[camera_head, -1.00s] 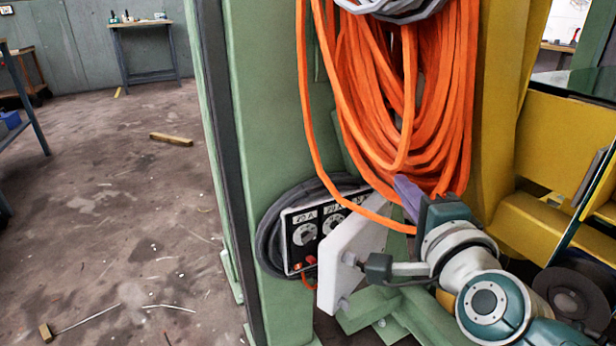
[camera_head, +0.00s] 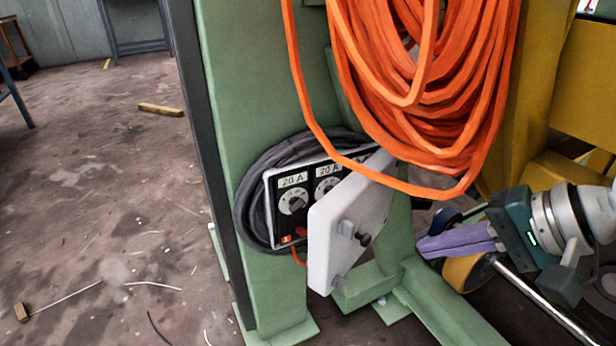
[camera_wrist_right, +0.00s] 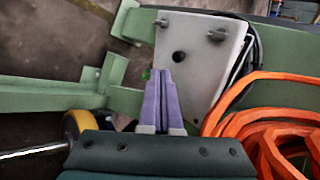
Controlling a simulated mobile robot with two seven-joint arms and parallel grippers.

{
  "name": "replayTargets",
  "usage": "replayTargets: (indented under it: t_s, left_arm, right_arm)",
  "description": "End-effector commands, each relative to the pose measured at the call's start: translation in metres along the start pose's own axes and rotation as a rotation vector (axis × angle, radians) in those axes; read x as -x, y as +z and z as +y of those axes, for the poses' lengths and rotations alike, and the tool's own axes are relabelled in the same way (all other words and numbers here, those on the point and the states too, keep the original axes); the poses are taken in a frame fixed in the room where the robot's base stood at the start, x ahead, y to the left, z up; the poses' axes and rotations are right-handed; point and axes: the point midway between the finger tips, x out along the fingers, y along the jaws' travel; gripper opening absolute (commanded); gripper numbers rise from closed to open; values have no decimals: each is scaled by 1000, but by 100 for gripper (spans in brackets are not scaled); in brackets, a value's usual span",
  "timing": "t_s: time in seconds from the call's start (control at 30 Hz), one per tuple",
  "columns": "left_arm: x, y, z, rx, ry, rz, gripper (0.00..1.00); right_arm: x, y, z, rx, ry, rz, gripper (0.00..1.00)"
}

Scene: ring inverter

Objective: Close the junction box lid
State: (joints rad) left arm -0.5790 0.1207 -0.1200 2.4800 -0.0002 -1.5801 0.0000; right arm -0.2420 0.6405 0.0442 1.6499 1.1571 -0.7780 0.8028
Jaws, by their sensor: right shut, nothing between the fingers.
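The junction box (camera_head: 285,217) is mounted on the green post, with a black panel, labelled dials and a small red part showing. Its white lid (camera_head: 326,250) stands partly open, swung out toward the right, with a dark knob on its outer face. The lid (camera_wrist_right: 205,85) also shows in the right wrist view, ahead of the fingers. My right gripper (camera_head: 420,246) has purple fingers, is shut and empty, and is to the right of the lid, apart from it. The right fingertips (camera_wrist_right: 158,78) also show in the wrist view. My left gripper is not in view.
A thick orange cable coil (camera_head: 430,90) hangs above, and one loop drops across the box's top and the lid's upper edge. A black cable (camera_head: 245,205) loops around the box. Green base beams (camera_head: 425,300) lie below the lid. A yellow frame (camera_head: 580,85) stands at right.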

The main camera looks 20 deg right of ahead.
Motion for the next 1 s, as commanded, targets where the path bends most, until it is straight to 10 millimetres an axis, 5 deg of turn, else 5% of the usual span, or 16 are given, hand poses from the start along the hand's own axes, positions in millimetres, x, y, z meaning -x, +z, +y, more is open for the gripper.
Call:
replayTargets:
  t_s: [0.1,0.33,0.87,1.0]
  left_arm:
    - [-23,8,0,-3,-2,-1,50]
    - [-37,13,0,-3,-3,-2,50]
    - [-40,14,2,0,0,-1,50]
    - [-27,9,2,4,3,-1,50]
  right_arm:
    - [-32,0,4,-2,-3,-1,0]
    - [-59,0,-16,1,-3,1,0]
    - [-66,0,-26,-1,1,2,0]
    - [-66,1,-33,-25,0,21,0]
